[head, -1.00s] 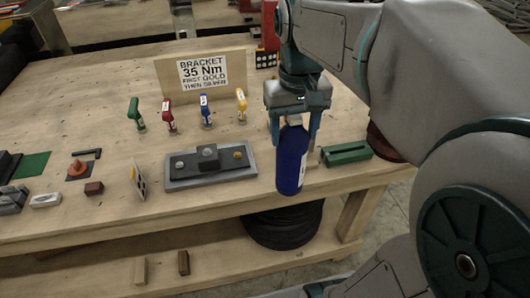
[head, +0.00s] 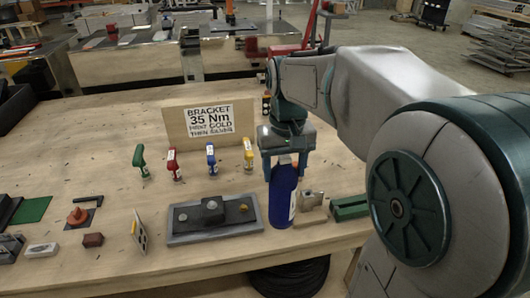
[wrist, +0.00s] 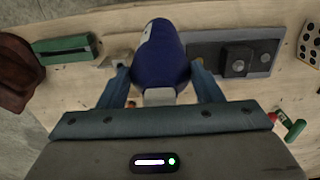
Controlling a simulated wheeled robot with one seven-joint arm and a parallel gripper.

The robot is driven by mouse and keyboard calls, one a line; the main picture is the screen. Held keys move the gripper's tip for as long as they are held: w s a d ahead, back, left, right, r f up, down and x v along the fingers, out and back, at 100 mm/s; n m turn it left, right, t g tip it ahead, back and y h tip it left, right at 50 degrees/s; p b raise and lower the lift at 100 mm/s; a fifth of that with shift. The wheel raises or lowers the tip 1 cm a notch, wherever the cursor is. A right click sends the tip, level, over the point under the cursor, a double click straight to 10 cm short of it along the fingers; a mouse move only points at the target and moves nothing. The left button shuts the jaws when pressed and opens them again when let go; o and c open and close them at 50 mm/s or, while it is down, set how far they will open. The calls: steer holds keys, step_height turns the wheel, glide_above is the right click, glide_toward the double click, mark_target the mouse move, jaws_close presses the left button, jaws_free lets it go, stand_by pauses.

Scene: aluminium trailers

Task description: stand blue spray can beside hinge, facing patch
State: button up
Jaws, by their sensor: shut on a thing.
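The blue spray can (head: 283,196) is upright between the fingers of my gripper (head: 286,165), near the front right of the bench. A pale strip shows on its right side. In the wrist view the can (wrist: 160,62) sits between both fingers (wrist: 162,92). A small metal piece on a wooden block, which looks like the hinge (head: 309,201), is just right of the can; it also shows in the wrist view (wrist: 117,58). I cannot tell whether the can's base touches the bench. A flat green patch (head: 32,210) lies at the far left.
A grey plate with a dark bracket (head: 215,228) lies close left of the can. A green block (head: 350,207) is right of the hinge. Several coloured-handled tools, including a blue one (head: 211,158), stand behind, before a sign (head: 211,120). The bench's front edge (head: 230,266) is near.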

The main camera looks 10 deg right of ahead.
steer(key=shift+w+a+f, duration=0.1)
steer(key=shift+w+f, duration=0.35)
steer(key=shift+w, duration=0.35)
steer(key=shift+f, duration=2.05)
steer(key=shift+f, duration=0.2)
steer(key=o, duration=1.6)
steer(key=shift+r, duration=0.1)
